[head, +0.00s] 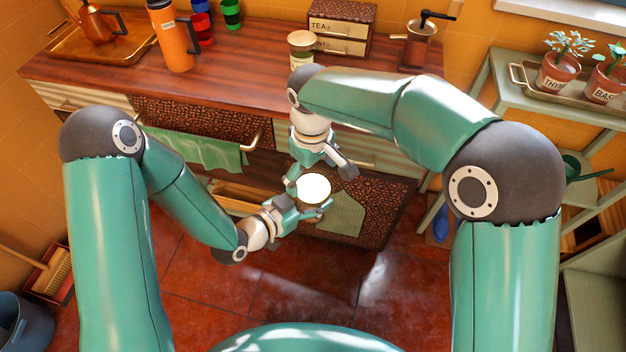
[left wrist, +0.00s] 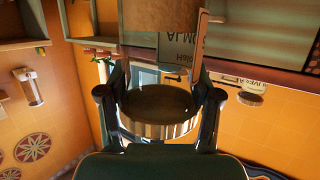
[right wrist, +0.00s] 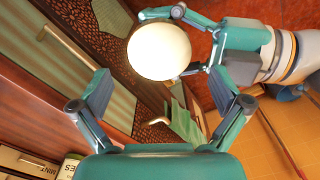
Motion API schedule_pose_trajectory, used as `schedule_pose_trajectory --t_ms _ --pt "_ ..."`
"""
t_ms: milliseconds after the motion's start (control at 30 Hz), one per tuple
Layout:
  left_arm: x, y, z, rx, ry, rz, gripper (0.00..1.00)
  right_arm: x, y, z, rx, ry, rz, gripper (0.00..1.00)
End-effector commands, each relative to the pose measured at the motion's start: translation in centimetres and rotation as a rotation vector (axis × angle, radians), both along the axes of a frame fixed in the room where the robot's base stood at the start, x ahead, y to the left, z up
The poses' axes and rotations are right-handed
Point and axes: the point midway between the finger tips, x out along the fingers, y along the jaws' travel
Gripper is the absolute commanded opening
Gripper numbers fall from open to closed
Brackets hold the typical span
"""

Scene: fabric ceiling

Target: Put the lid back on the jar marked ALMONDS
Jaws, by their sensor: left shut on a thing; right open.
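The lid (head: 314,187), a round pale disc, is held flat between the fingers of my left gripper (head: 307,198). In the left wrist view its ribbed rim (left wrist: 160,130) sits between the fingers. In the right wrist view it is a bright cream disc (right wrist: 159,51).
The wooden counter (head: 110,75) holds an orange canister (head: 172,36), a spice drawer box (head: 340,28) and a grinder (head: 420,45). A green cloth (head: 200,150) hangs on the cabinet front. A shelf with potted plants (head: 556,72) stands right. Red floor lies below my grippers.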

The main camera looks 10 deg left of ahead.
Motion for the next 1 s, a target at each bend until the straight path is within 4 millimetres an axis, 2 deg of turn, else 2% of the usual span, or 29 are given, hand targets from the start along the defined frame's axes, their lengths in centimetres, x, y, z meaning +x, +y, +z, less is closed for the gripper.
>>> schedule_pose_trajectory --t_ms 467,567,900,1000 --pt "0.0 0.0 0.1 -0.001 -0.002 0.000 0.00 0.0 0.0 0.7 -0.001 0.001 0.022 1.00" --pt "0.0 0.0 0.1 -0.001 -0.002 0.000 0.00 0.1 0.0 1.2 -0.001 -0.001 0.093 1.00" --pt "0.0 0.0 0.1 -0.001 -0.002 0.000 0.00 0.1 0.0 3.7 -0.002 0.001 0.491 1.00" --pt "0.0 0.0 0.1 -0.001 -0.002 0.000 0.00 0.0 0.0 4.0 -0.002 0.002 0.548 1.00"
